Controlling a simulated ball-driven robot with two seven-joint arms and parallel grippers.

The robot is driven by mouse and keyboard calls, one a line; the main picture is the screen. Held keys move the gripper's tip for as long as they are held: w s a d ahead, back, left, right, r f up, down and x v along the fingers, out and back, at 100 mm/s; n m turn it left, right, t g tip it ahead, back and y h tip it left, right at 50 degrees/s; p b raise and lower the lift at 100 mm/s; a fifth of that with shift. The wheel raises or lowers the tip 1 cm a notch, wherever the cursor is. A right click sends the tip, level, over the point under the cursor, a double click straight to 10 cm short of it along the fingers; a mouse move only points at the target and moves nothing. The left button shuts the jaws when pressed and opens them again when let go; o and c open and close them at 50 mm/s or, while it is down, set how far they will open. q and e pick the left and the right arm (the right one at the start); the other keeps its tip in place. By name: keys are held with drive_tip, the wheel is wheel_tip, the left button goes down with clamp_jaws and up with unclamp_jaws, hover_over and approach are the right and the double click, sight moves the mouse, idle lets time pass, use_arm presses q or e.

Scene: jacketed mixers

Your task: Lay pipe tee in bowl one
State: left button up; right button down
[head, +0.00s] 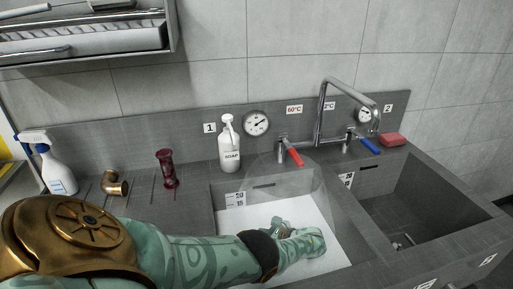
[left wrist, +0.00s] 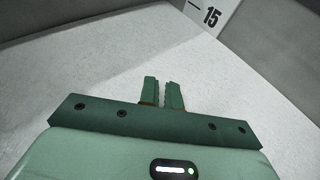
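Bowl one (head: 336,226) is the left sink basin, marked 1 on the wall behind, with a white floor. My left gripper (head: 282,226) is low inside it, its arm reaching in over the front left. In the left wrist view its two green fingers (left wrist: 162,94) stand a little apart with nothing between them. They point towards the bowl's wall marked 15. A bent brass pipe fitting (head: 115,184) lies on the counter left of the bowl. A dark red flanged piece (head: 167,169) stands near it. I cannot tell for sure that either is the pipe tee. My right gripper is out of view.
A soap bottle (head: 229,147) stands behind the bowl, and a spray bottle (head: 50,163) at far left. The tap (head: 322,110) rises behind the basins, with a faint translucent cone over bowl one. The second basin (head: 425,205) looks empty. A red block (head: 392,139) lies behind it.

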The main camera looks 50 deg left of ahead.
use_arm(q)
drive_tip(key=o, duration=0.4)
drive_tip(key=shift+r, duration=0.3)
drive_tip(key=shift+r+p, duration=0.65)
drive_tip(key=shift+p, duration=0.1)
drive_tip(key=v, duration=0.7)
drive_tip(key=shift+d+f, duration=0.2)
drive_tip(key=shift+d, duration=0.05)
drive_tip(key=shift+w, duration=0.1)
